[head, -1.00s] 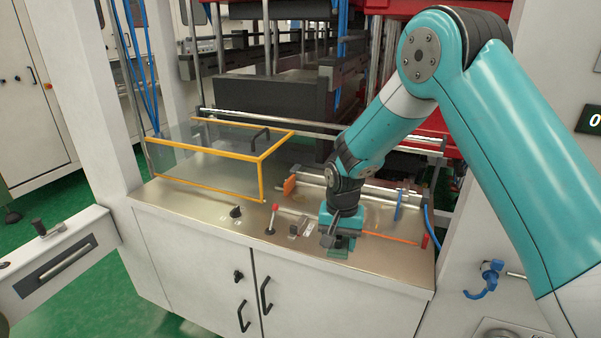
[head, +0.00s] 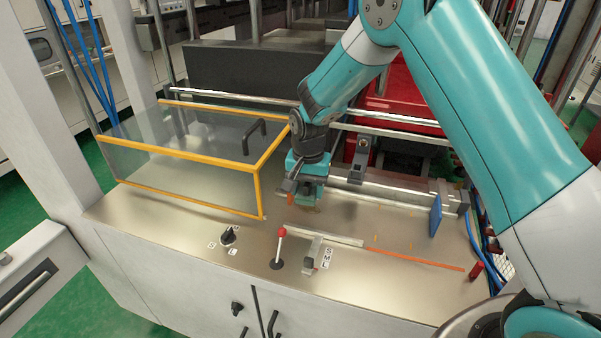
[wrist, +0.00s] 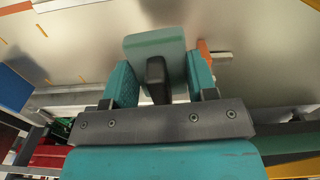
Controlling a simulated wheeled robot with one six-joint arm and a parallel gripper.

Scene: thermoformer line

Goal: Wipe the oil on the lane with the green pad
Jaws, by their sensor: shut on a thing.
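My gripper (head: 306,188) is low over the back of the steel table, at the left end of the long rail and beside the clear guard. In the wrist view my gripper (wrist: 160,76) is shut on the dark handle of the green pad (wrist: 150,45). The pad lies flat beyond the fingers. I cannot tell whether it touches the steel. The lane (head: 385,222) is the bare steel strip between the back rail and the orange line, with small orange marks on it. I cannot make out any oil clearly; my gripper hides part of the strip.
The yellow-framed clear guard (head: 190,160) stands just left of my gripper. A blue plate (head: 436,215) stands at the lane's right end. A red-knobbed lever (head: 281,240), a black knob (head: 229,235) and a grey bracket (head: 313,252) are along the front. An orange block (wrist: 203,48) is beside the pad.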

